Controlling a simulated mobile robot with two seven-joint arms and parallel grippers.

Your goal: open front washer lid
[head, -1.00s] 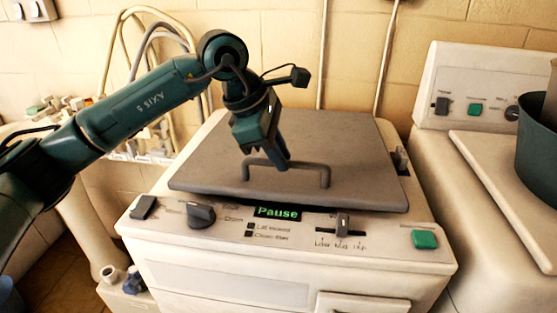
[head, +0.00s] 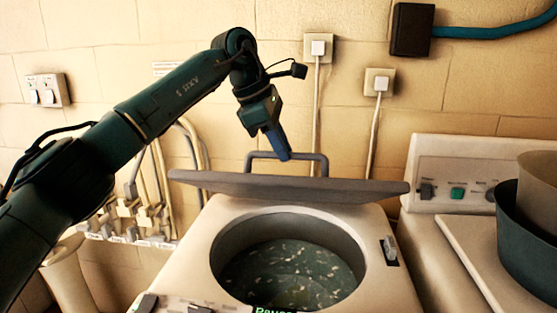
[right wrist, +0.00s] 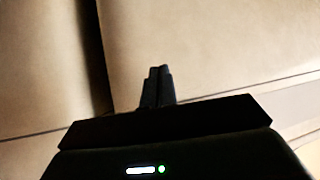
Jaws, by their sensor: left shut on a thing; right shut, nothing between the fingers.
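The front washer (head: 215,235) stands in the middle of the head view. Its grey lid (head: 240,186) is raised and seen nearly edge-on, with the round tub (head: 295,275) open below it and murky, speckled water inside. The lid's bar handle (head: 325,165) sticks up above the lid's upper edge. My left gripper (head: 283,153) is shut on the handle, its fingers at the handle's top bar. My right gripper (right wrist: 158,86) shows in the right wrist view, shut and empty, in front of pale panels.
A second washer's panel (head: 455,175) stands at the right, with a dark green tub (head: 522,245) on its top. Hoses and taps (head: 150,215) line the wall behind at the left. Sockets with cables (head: 318,48) are on the wall above.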

